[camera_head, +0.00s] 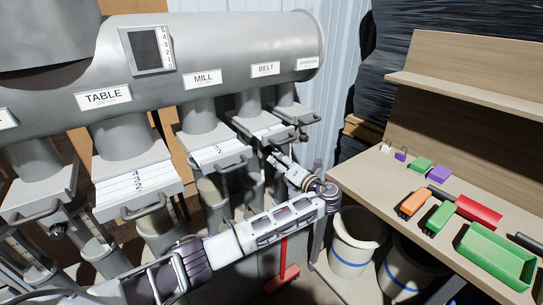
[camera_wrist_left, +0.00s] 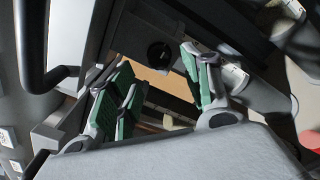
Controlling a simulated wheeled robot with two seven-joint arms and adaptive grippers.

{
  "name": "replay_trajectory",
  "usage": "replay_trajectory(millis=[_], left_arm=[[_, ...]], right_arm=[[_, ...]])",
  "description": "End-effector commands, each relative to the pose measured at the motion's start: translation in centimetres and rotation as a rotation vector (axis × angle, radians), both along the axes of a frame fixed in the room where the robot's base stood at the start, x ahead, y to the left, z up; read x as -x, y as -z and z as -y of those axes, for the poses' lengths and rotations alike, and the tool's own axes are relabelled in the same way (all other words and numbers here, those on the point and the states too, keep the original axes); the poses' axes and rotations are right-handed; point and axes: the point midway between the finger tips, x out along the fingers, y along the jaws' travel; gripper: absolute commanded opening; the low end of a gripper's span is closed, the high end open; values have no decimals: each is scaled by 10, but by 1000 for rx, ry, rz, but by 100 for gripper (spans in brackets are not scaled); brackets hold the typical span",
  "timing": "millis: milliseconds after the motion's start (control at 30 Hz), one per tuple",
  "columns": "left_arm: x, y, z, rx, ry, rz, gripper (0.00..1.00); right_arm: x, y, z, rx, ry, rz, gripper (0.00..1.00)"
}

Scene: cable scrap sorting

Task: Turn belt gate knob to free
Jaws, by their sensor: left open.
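The belt gate (camera_head: 262,128) is a grey slide gate with a handle, under the duct labelled BELT. My left arm reaches across from the lower left, and its gripper (camera_head: 274,158) is just below and in front of this gate. In the left wrist view, the open fingers with green pads (camera_wrist_left: 158,88) stand apart, with nothing between the pads. A dark round knob (camera_wrist_left: 160,53) shows beyond the fingertips, in the gap between them. I see no contact with it. The knob is hidden or too small to make out in the head view. My right gripper is not in view.
The mill gate (camera_head: 218,152) and table gate (camera_head: 138,185) are to the left, with protruding handles. A workbench (camera_head: 378,172) at right holds a green tray (camera_head: 497,255), coloured blocks and padlocks. White bins (camera_head: 357,240) stand below. A dark handle (camera_wrist_left: 37,80) is close in the wrist view.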

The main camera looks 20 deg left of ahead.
Motion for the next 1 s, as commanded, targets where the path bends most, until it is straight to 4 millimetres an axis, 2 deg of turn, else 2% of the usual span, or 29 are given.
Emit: replay_trajectory(millis=[200,400,867,1000], left_arm=[[-18,0,-23,-1,-1,2,49],[-30,0,-38,-1,0,1,49],[-35,0,-45,-1,1,0,49],[-35,0,-45,-1,1,0,34]], right_arm=[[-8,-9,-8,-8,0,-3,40],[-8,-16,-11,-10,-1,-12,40],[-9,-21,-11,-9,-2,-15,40],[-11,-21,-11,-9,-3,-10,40]])
